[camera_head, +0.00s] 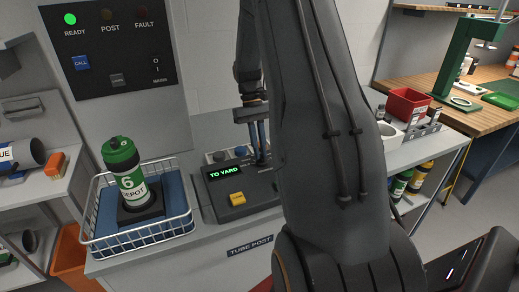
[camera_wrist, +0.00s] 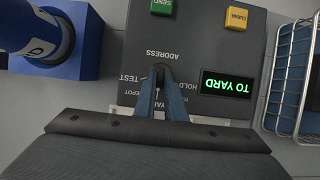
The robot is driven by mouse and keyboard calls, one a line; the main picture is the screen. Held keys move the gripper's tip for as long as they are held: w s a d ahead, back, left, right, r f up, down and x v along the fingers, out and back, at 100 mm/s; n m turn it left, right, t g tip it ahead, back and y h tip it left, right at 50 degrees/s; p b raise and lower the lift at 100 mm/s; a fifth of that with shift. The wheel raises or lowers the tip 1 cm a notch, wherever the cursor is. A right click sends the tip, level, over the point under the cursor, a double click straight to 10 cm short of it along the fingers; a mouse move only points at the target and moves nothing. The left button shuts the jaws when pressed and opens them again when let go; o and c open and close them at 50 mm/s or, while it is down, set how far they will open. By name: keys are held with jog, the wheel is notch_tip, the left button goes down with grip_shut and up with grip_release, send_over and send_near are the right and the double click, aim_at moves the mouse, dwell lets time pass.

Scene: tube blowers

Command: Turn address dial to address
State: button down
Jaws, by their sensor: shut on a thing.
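The dark grey console (camera_head: 256,196) stands on the counter, its lit green display (camera_head: 224,171) reading "TO YARD". The display also shows upside down in the wrist view (camera_wrist: 229,85). My gripper (camera_wrist: 160,80) points down at the console, its blue-grey fingers shut on the address dial (camera_wrist: 159,68). The dial is mostly hidden between the fingers, so its exact pointing is unclear. Labels ADDRESS, TEST, DEPOT and a partly covered one ring it. In the head view my gripper (camera_head: 262,155) is at the console's back right, partly behind my arm.
A yellow CLEAR button (camera_wrist: 236,18) and green SEND button (camera_wrist: 162,6) are on the console. A wire basket (camera_head: 137,250) with a green-capped DEPOT carrier (camera_head: 127,170) stands left. A blue block (camera_wrist: 75,60) lies close to the console. A red bin (camera_head: 407,104) is at right.

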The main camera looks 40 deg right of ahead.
jog(key=c, duration=1.8)
grip_release()
jog(key=b+v, duration=0.2)
jog(key=v, duration=0.6)
